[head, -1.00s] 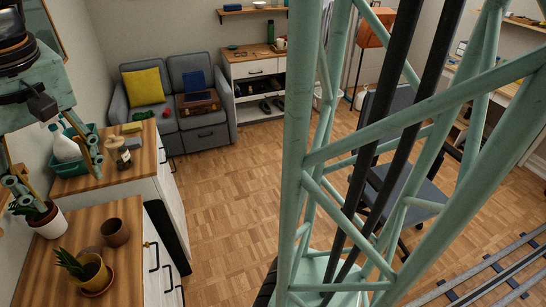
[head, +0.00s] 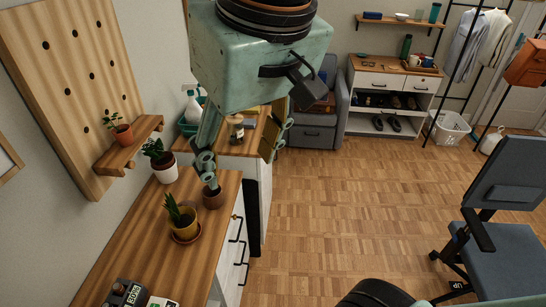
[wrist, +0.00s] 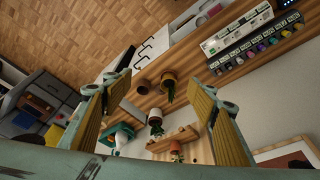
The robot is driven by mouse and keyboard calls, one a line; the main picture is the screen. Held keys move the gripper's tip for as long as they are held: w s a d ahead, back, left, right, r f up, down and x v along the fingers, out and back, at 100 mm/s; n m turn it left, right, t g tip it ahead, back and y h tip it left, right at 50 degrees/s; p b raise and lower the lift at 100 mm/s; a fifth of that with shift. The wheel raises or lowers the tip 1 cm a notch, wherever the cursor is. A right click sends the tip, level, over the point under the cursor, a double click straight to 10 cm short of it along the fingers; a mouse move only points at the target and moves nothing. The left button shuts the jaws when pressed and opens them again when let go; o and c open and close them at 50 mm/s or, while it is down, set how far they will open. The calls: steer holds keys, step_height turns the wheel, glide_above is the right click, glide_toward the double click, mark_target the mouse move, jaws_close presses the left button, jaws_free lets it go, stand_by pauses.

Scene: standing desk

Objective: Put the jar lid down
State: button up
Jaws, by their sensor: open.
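My gripper (head: 238,150) is open, with its two fingers apart over the wooden-topped cabinets at the left. In the wrist view, the open gripper (wrist: 158,88) has nothing between its yellow-brown pads. A small jar (head: 236,128) stands on the far cabinet top and shows in the gap between the fingers, farther back. I cannot tell whether a lid sits on it. I cannot make out a separate jar lid in any view; my gripper and wrist hide part of the far cabinet top.
A yellow pot with a spiky plant (head: 184,217) and a brown pot (head: 213,196) stand on the near cabinet top (head: 150,250). A white pot (head: 165,172) is by the wall, below a small shelf (head: 128,150). A teal basket (head: 188,127) holds bottles.

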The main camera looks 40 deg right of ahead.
steer(key=shift+n, duration=0.3)
steer(key=s, duration=0.5)
steer(key=shift+s+f, duration=0.3)
steer(key=shift+f, duration=0.1)
steer(key=o, duration=0.3)
